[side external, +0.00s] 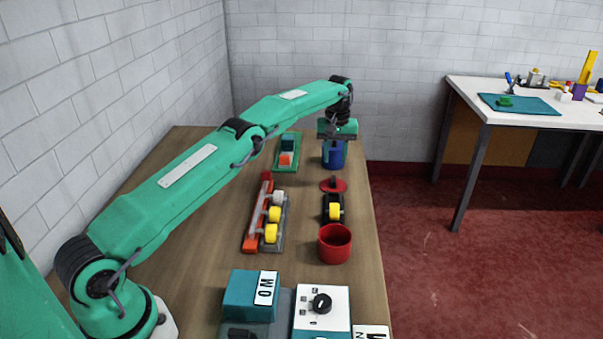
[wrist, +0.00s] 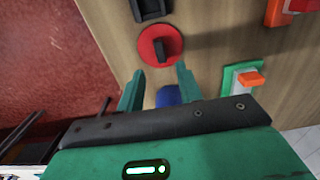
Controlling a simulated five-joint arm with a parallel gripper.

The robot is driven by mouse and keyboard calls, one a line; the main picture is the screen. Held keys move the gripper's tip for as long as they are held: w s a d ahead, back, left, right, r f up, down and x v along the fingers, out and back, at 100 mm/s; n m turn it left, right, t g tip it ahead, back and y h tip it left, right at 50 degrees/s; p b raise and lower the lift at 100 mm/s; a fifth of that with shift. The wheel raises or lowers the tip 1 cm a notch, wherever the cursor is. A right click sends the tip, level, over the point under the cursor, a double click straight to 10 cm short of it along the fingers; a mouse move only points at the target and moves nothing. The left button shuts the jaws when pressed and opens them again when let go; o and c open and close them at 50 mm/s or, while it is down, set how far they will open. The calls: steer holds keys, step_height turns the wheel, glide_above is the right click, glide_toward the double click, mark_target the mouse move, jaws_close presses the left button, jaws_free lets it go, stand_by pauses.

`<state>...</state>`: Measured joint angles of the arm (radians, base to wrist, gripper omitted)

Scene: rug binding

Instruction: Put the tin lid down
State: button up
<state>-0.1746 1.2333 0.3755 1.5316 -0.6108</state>
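The tin lid (side external: 333,184) is a red disc with a dark upright knob. It lies flat on the wooden table, and it also shows in the wrist view (wrist: 150,50), beyond the fingertips. My gripper (wrist: 160,82) is open, with its two green fingers apart and nothing gripped between them. In the side view my gripper (side external: 336,138) is over a blue container (side external: 334,158), farther back than the lid. The blue container is partly hidden by my gripper in both views. An open red tin (side external: 335,246) stands nearer the front, apart from the lid.
A black holder with a yellow roller (side external: 335,210) sits between lid and red tin. A red-and-grey rack with yellow rollers (side external: 266,222) lies to the left. A green tray (side external: 278,164) stands behind it. A teal box (side external: 247,295) and white dial panel (side external: 322,310) are in front.

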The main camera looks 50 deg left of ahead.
steer(key=shift+r, duration=0.25)
steer(key=shift+r, duration=0.1)
stand_by(0.4)
steer(key=shift+d+r, duration=0.1)
steer(key=shift+r, duration=0.15)
steer(key=s+d+r+m+t, duration=0.15)
steer(key=s+d+r, duration=0.25)
steer(key=s+r, duration=0.55)
steer(key=s+d+r+m+t, duration=0.1)
steer(key=s+d+r+m, duration=0.2)
steer(key=s+r, duration=0.65)
steer(key=s+d+r+m+t, duration=0.2)
steer(key=s+d+r, duration=0.1)
steer(key=s, duration=0.8)
steer(key=s+f+m, duration=0.1)
steer(key=s+f, duration=0.2)
steer(key=s, duration=0.4)
steer(key=s+d+f+m+t, duration=0.1)
steer(key=s+f, duration=0.3)
steer(key=s, duration=0.2)
steer(key=shift+s+d+f, duration=0.15)
steer(key=shift+s+d, duration=0.1)
steer(key=shift+s, duration=0.1)
